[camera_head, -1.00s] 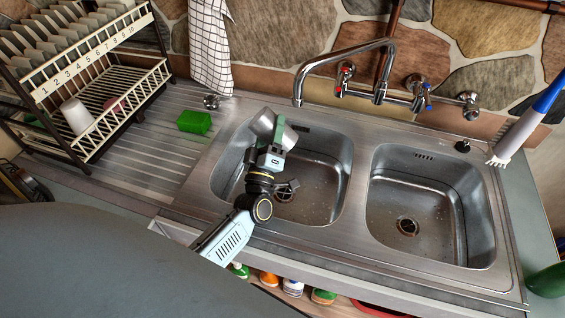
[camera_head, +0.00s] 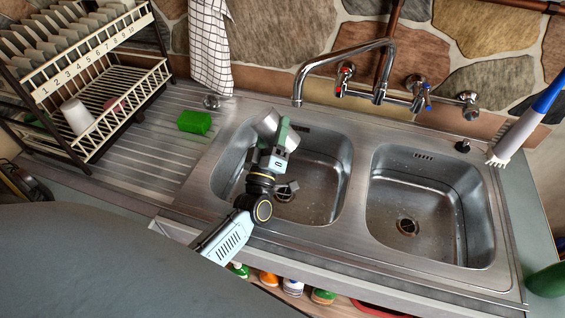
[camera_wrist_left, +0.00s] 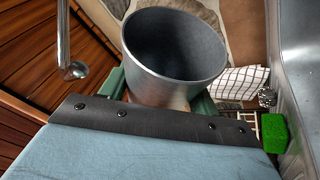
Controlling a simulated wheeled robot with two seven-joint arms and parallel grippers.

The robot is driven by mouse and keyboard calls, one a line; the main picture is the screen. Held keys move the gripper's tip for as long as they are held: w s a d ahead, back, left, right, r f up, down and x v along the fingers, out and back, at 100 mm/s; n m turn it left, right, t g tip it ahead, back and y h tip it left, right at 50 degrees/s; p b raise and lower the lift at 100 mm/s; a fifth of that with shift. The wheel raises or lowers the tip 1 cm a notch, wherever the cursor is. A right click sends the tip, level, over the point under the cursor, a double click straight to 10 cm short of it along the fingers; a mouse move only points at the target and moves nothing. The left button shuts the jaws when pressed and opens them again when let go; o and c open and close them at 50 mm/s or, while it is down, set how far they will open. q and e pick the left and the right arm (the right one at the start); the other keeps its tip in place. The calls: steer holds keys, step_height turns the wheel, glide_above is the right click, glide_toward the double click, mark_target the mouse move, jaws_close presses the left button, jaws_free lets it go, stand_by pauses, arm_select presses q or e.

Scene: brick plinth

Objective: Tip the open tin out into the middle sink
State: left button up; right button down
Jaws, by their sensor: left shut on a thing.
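The open tin (camera_head: 268,122) is a plain grey metal cup, held tilted above the back left part of the left basin (camera_head: 333,170). My left gripper (camera_head: 281,134) is shut on it. In the left wrist view the tin (camera_wrist_left: 160,75) shows its open mouth and a dark inside; I see no contents there. Nothing is seen falling from it. Two basins show; the left one lies between the ribbed drainboard and the right basin (camera_head: 425,180). My right gripper is not in view.
A chrome tap (camera_head: 340,56) arches behind the basins. A green sponge (camera_head: 195,122) lies on the drainboard (camera_head: 145,150), with a dish rack (camera_head: 95,80) at the left. A blue and white brush (camera_head: 525,122) is at the right. A checked towel (camera_head: 210,50) hangs behind.

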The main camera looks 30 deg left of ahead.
arm_select(q)
steer(key=shift+d+m+h, duration=0.35)
steer(key=shift+m+h, duration=0.25)
steer(key=shift+m, duration=0.2)
stand_by(0.9)
